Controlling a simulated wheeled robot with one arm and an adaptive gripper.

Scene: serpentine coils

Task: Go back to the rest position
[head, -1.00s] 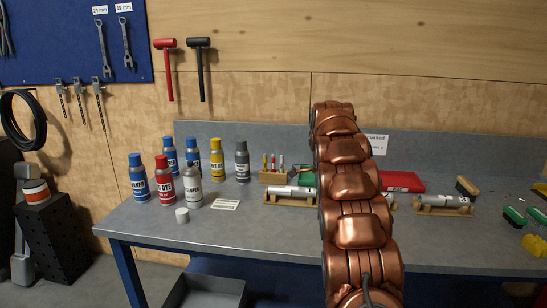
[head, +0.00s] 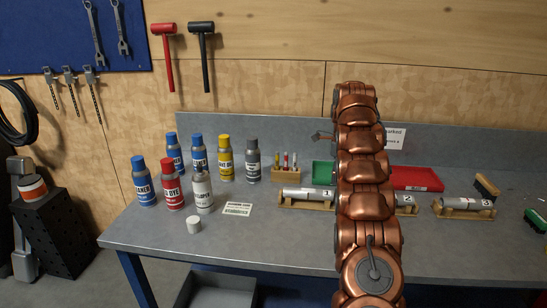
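My copper-coloured segmented arm rises through the middle right of the head view, in front of the bench. A small grey part of my gripper (head: 322,136) sticks out to the left of the arm near its top, in front of the bench's back panel. The rest of my gripper is hidden behind the arm, so I cannot tell whether it is open or shut, or whether it holds anything.
The grey workbench (head: 290,245) carries spray cans, including a red one (head: 173,184), and a white cap (head: 193,225). Metal cylinders lie in wooden cradles (head: 463,213). A green bin (head: 323,173) and a red bin (head: 416,178) stand behind, partly covered by my arm.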

